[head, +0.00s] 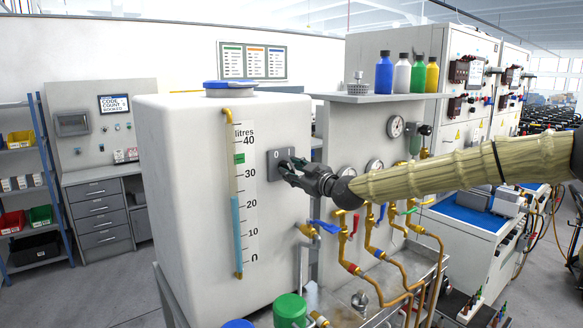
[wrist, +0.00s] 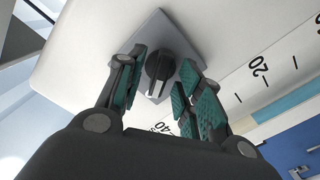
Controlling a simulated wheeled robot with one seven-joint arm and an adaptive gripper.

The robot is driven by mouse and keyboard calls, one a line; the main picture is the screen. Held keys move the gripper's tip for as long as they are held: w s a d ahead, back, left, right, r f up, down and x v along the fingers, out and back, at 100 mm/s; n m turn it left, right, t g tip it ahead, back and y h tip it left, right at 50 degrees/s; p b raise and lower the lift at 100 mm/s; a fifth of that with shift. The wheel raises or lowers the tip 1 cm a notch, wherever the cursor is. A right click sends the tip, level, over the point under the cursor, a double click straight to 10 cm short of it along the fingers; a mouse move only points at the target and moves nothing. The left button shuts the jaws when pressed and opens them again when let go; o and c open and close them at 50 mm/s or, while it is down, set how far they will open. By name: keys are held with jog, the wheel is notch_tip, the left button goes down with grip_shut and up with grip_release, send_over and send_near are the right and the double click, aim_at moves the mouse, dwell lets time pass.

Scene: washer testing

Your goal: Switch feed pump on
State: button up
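The rotary switch (wrist: 160,68) is a black knob with a white pointer line on a grey square plate (wrist: 159,22). The plate is on the white tank (head: 190,200). In the head view the plate (head: 271,158) carries a "0" mark near its top, and the knob is largely hidden by my gripper (head: 285,168). In the wrist view the two fingers of my gripper (wrist: 158,82) stand on either side of the knob, spread apart. Gaps show between the fingers and the knob, so I see no grip on it.
A level gauge (head: 238,200) marked in litres runs down the tank to the left of the switch. Valves with blue and red handles (head: 326,227) and brass pipes (head: 365,275) lie below my arm. Colored bottles (head: 402,75) stand on a shelf (head: 370,98) behind.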

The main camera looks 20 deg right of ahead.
jog(key=shift+w+a, duration=0.2)
jog(key=shift+w, duration=0.35)
grip_shut()
